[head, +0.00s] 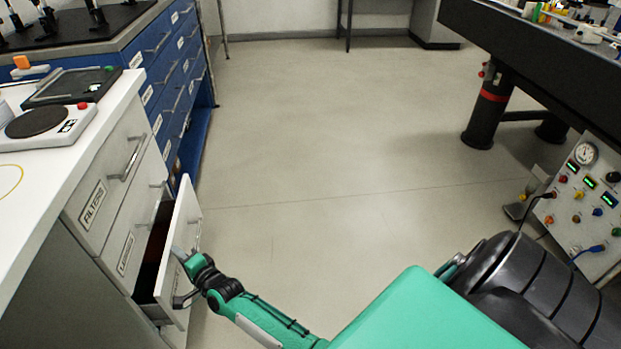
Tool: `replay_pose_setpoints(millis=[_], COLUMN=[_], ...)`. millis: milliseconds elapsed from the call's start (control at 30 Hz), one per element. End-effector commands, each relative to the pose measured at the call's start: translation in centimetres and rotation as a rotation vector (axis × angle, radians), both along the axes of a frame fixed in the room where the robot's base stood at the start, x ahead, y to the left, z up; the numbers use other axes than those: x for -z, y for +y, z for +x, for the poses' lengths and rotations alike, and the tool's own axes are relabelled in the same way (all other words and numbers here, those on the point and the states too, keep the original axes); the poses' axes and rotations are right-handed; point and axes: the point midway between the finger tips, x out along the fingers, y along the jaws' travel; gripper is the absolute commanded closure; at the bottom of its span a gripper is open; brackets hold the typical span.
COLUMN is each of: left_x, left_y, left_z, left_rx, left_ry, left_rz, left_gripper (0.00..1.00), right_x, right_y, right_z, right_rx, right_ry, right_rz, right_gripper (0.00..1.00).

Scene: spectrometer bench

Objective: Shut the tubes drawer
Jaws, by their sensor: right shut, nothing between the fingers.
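A white drawer (183,222) in the cabinet at the left stands pulled out, with a dark gap behind its front panel. I cannot tell whether the tips touch the panel. My left gripper is not in view.
The filters drawer (98,200) above and the labelled drawer (127,250) below it are shut. A hotplate (45,125) stands on the white counter. A blue cabinet (165,75) stands beyond. The floor (320,130) is clear. A dark table (540,50) is at the right.

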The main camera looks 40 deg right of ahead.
Motion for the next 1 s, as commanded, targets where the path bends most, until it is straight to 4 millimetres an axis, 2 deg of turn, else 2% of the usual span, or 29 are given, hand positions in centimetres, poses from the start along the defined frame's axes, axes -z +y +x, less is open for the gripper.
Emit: replay_pose_setpoints(millis=[300, 1000], left_x=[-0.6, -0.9], left_y=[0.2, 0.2], left_z=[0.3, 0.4], left_rx=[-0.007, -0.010], left_ry=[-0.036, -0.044], left_rz=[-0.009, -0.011], left_gripper=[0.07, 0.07], right_x=[0.0, 0.0], right_y=[1.3, 1.4], right_z=[0.9, 1.0], right_rx=[0.000, 0.000], right_ry=[0.000, 0.000], right_rz=[0.001, 0.000], right_gripper=[1.00, 1.00])
